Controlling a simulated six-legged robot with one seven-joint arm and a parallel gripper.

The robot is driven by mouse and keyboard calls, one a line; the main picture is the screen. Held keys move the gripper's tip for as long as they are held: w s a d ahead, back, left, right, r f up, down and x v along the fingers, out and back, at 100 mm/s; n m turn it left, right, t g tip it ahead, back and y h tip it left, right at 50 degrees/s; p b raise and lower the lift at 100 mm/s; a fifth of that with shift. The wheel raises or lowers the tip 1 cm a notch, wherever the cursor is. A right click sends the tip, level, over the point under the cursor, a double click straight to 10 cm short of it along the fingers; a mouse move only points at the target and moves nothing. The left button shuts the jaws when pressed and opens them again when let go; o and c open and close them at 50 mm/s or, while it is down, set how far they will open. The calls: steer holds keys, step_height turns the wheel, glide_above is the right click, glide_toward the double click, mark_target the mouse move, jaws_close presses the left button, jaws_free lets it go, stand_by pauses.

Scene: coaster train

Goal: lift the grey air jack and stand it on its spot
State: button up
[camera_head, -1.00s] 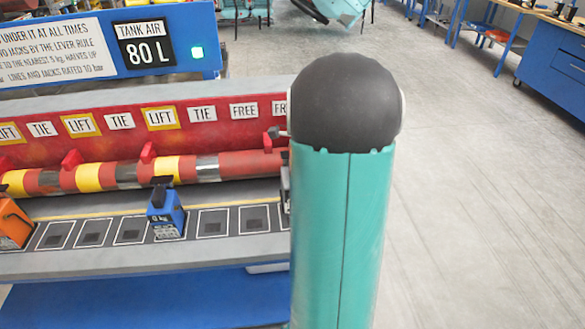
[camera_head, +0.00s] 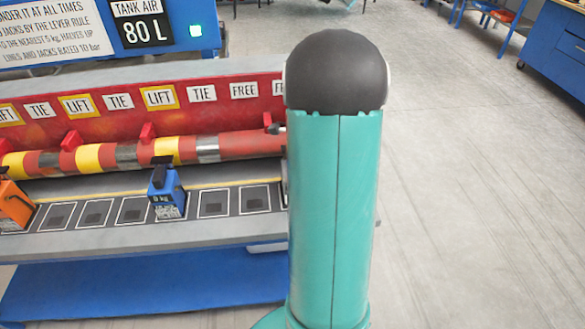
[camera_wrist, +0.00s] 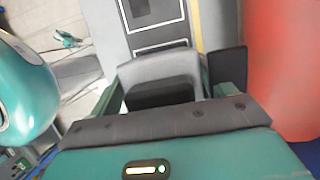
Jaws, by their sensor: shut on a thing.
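In the wrist view my gripper (camera_wrist: 172,82) is shut on the grey air jack (camera_wrist: 158,66), a grey body with a black recessed part. A jaw shows on each side of it. Its base is hidden, so I cannot tell whether it touches the bench. White-framed spots with dark squares (camera_wrist: 138,10) lie just beyond it. In the head view my teal arm hides the gripper and the grey jack. The row of spots there has bare ones left of the blue jack (camera_head: 166,193) and to its right, such as one spot (camera_head: 255,198).
An orange jack (camera_head: 14,206) stands at the left end of the row. A red, yellow and grey banded tube (camera_head: 105,157) runs behind the row, under LIFT, TIE and FREE labels. A sign reads TANK AIR 80 L (camera_head: 140,22). Open floor (camera_head: 470,190) lies to the right.

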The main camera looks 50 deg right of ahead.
steer(key=shift+f, duration=0.45)
stand_by(0.5)
steer(key=o, duration=1.6)
steer(key=shift+f, duration=0.1)
steer(key=v, duration=1.4)
steer(key=shift+s, duration=0.1)
